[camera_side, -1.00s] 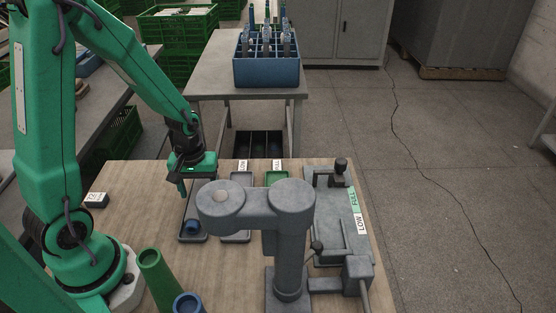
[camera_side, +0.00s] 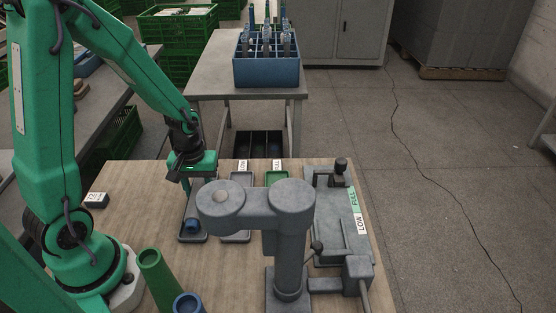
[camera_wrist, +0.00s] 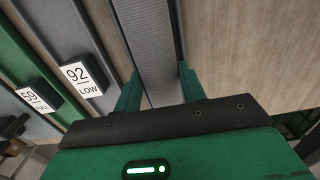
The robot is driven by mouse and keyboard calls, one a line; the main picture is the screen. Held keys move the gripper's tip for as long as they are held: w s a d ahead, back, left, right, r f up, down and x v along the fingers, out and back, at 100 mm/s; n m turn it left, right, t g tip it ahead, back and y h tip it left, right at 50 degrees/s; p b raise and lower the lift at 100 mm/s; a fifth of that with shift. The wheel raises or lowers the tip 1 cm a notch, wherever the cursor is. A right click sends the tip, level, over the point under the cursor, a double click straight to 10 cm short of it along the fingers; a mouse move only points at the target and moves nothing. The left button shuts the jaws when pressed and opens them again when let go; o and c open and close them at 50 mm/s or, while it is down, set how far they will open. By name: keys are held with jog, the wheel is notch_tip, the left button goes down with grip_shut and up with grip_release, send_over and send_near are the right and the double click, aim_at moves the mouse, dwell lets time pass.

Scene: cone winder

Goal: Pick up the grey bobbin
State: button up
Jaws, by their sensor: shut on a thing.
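My gripper (camera_side: 189,183) is low over the far part of the left grey tray (camera_side: 184,236), at the back left of the wooden bench. In the wrist view my gripper's two green fingers (camera_wrist: 160,88) stand on either side of a grey, finely ribbed thing, the grey bobbin (camera_wrist: 150,45), and are shut on it. In the side view the fingertips and the bobbin are too small and shaded to make out clearly. A blue bobbin (camera_side: 192,226) lies at the near end of the same tray.
A grey tray (camera_side: 236,238) and a green tray (camera_side: 277,180) stand to the right. A grey winder post with a thick arm (camera_side: 289,240) rises close to the trays. A green cone (camera_side: 155,272) and a blue tube (camera_side: 188,303) stand at the front.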

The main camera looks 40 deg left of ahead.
jog(key=shift+r, duration=1.3)
jog(key=s+d+r, duration=0.4)
jog(key=d+r, duration=0.4)
jog(key=d, duration=0.3)
jog(key=shift+w, duration=0.1)
jog(key=w+d, duration=0.8)
jog(key=w, duration=0.3)
jog(key=w+d+f, duration=0.1)
jog(key=w+d, duration=0.7)
jog(key=w, duration=0.3)
jog(key=shift+f, duration=0.25)
jog(key=shift+w+f, duration=0.1)
jog(key=shift+f, duration=0.05)
jog(key=shift+f, duration=4.05)
